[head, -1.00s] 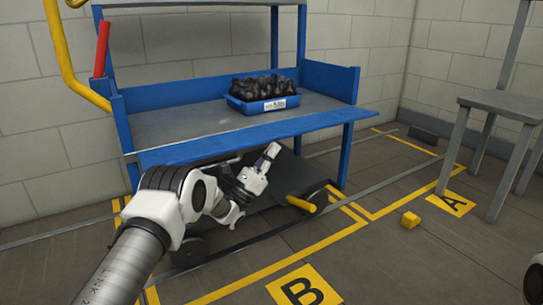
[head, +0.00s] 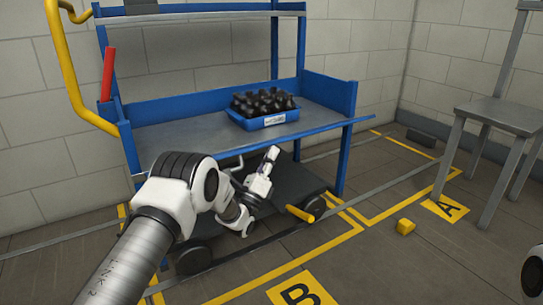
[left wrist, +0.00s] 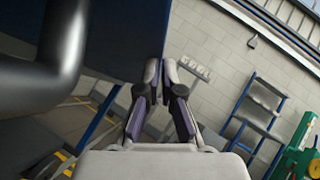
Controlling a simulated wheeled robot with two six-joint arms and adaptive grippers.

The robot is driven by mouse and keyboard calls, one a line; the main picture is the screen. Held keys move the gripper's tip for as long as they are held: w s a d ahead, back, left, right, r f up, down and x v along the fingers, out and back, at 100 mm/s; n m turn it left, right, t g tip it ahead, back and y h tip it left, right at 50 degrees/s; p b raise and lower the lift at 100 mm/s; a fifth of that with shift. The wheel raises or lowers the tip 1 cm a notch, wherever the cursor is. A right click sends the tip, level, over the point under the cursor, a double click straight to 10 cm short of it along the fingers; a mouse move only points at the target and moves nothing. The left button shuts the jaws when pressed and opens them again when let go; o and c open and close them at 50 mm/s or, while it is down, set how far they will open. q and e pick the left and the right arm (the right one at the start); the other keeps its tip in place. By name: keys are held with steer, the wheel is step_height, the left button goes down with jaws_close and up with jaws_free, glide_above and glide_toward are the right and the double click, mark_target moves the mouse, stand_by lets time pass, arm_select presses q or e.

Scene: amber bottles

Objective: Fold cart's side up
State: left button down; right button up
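The blue cart's front side (head: 325,131) is a long blue strip at the front edge of the grey shelf (head: 200,135). It shows nearly edge-on, roughly level with the shelf, not upright. My left gripper (head: 272,153) is just below and in front of its middle, pointing up and to the right. In the left wrist view, the fingertips (left wrist: 161,68) are close together beside the lower edge of a dark blue panel (left wrist: 125,35). Nothing clearly sits between them; whether they touch the panel cannot be told. My right gripper is out of view.
A blue crate of dark bottles (head: 265,112) stands on the shelf. The cart has a yellow handle (head: 66,75) and a red lever (head: 107,75) at left.

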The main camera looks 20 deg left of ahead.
arm_select(q)
steer(key=r+n+y+p, duration=0.1)
steer(key=r+n+p, duration=0.1)
steer(key=p, duration=0.1)
steer(key=w+a+r+n+g+y+p, duration=0.1)
steer(key=r+n+y+p, duration=0.1)
steer(key=r+p, duration=0.1)
steer(key=a+r+n+g+y+p, duration=0.1)
steer(key=r+n+y+p, duration=0.1)
steer(key=r+n+p, duration=0.1)
steer(key=shift+w+a, duration=0.2)
steer(key=shift+w, duration=0.2)
steer(key=w+a+r+n+g+y+p, duration=0.2)
steer(key=w+a+r+n+g+p, duration=0.1)
steer(key=p, duration=0.5)
steer(key=w+a+n+g, duration=0.1)
steer(key=a+n, duration=0.1)
steer(key=a, duration=0.1)
steer(key=shift+w+r+n, duration=0.25)
steer(key=shift+w+n, duration=0.1)
steer(key=shift+n, duration=0.05)
steer(key=shift+r, duration=0.25)
steer(key=shift+f, duration=0.1)
